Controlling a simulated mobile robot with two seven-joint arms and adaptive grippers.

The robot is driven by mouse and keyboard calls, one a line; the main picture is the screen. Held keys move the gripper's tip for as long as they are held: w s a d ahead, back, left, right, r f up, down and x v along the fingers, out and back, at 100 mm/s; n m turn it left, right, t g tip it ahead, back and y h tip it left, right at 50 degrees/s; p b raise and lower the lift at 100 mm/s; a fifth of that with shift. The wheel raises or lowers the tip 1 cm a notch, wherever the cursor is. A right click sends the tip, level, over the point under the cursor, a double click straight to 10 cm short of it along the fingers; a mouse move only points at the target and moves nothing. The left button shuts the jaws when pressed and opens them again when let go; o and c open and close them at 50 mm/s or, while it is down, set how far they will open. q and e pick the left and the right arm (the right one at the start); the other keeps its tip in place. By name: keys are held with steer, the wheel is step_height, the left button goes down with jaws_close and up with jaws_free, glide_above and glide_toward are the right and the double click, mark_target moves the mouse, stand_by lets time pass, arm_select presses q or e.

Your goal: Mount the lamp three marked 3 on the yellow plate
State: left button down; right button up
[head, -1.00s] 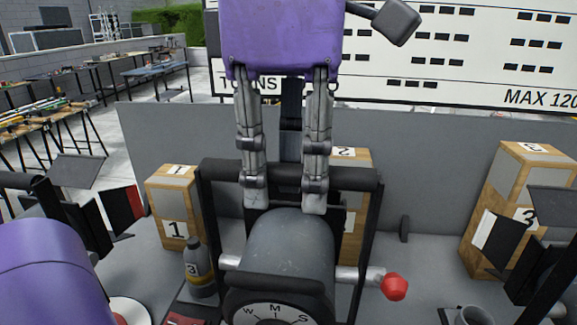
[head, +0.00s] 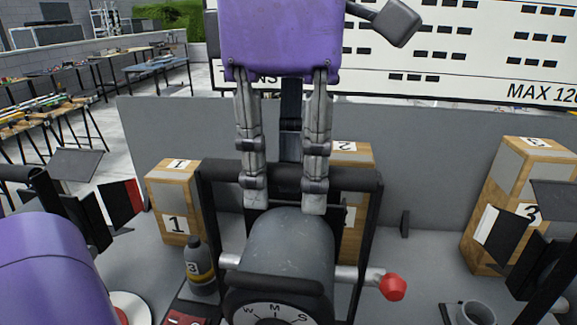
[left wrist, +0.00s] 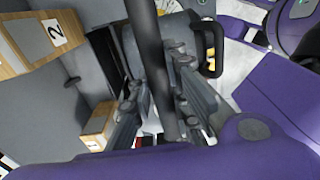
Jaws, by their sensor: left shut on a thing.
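A dark grey lamp (head: 285,245) hangs in a black yoke at the middle front of the head view. Its dial with W, M and S faces me, and a red knob (head: 393,287) sticks out at the right. No number shows on it. My left gripper (head: 283,208) points down, with its two fingers at the yoke's top bar, and is shut on the lamp's yoke. In the left wrist view the fingers (left wrist: 155,115) lie around the black bar (left wrist: 148,55). The yellow plate cannot be made out. My right gripper is not in view.
Wooden boxes marked 1 (head: 172,226), 2 (head: 355,156) and 3 (head: 535,155) stand before a grey wall. A bottle marked 3 (head: 199,268) stands left of the lamp, a grey mug (head: 476,313) at the front right. Black flaps (head: 103,212) show at the left.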

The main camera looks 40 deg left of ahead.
arm_select(q)
steer(key=shift+f+b, duration=0.6)
steer(key=shift+f, duration=0.85)
steer(key=c, duration=1.6)
jaws_free()
steer(key=shift+f, duration=0.1)
step_height(320, 180, up, 12)
steer(key=shift+w+r, duration=0.1)
